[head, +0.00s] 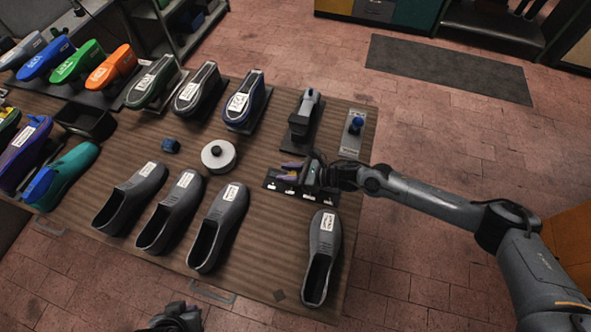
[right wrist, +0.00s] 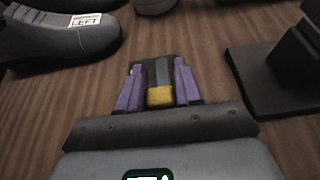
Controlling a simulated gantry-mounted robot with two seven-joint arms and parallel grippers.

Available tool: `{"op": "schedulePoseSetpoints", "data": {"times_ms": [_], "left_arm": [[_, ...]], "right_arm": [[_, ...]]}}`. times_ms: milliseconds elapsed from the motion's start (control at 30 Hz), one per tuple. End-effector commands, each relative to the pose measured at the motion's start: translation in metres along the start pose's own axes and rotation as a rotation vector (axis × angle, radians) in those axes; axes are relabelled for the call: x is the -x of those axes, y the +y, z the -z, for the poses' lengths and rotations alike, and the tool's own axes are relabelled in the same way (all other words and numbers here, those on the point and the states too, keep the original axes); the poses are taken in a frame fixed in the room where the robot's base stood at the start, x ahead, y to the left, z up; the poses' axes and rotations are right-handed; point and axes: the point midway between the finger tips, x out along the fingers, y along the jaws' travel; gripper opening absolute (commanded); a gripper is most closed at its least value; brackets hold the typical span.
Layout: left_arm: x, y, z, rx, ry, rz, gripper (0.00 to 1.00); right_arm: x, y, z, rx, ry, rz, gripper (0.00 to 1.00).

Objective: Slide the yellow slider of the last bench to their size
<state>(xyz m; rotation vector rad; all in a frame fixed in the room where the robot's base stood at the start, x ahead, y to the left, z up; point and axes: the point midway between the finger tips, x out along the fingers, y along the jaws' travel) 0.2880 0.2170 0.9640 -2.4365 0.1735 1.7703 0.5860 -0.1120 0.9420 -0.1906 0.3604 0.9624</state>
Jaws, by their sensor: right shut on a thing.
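The last bench (head: 272,184) is a dark plate with several small white labels, lying on the wooden table left of my right arm. My right gripper (head: 308,172) is over it and hides part of it. In the right wrist view the purple fingertips of this gripper (right wrist: 158,88) are shut on the yellow slider (right wrist: 160,96), one on each side. A dark grey part shows just beyond the slider. The size marks cannot be read. My left gripper (head: 180,318) shows only partly at the bottom edge, away from the bench.
Grey shoes (head: 225,222) with labels stand on the table (head: 120,165); one shoe (head: 321,245) is just below the bench. A round white-topped disc (head: 219,156) is to its left. A black stand (head: 303,124) and a plate with a blue knob (head: 355,130) stand behind it.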

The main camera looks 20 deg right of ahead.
Motion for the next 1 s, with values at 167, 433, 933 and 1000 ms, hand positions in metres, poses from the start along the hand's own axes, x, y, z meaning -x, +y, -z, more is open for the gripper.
{"op": "schedulePoseSetpoints", "data": {"times_ms": [167,433,933,1000], "left_arm": [[-0.002,0.0,-0.001,0.001,0.0,0.0,0.0],[-0.002,0.0,-0.002,0.001,-0.002,-0.001,0.0],[-0.002,0.0,-0.002,0.001,-0.001,0.0,0.0],[-0.002,0.0,-0.002,0.001,-0.001,0.0,0.0]], "right_arm": [[-0.001,0.001,-0.002,0.005,0.0,-0.007,0.0],[-0.001,0.001,-0.001,0.004,0.001,-0.007,0.48],[0.009,0.001,0.0,0.004,0.002,-0.006,0.55],[0.018,0.001,0.001,0.004,0.003,-0.006,0.55]]}}
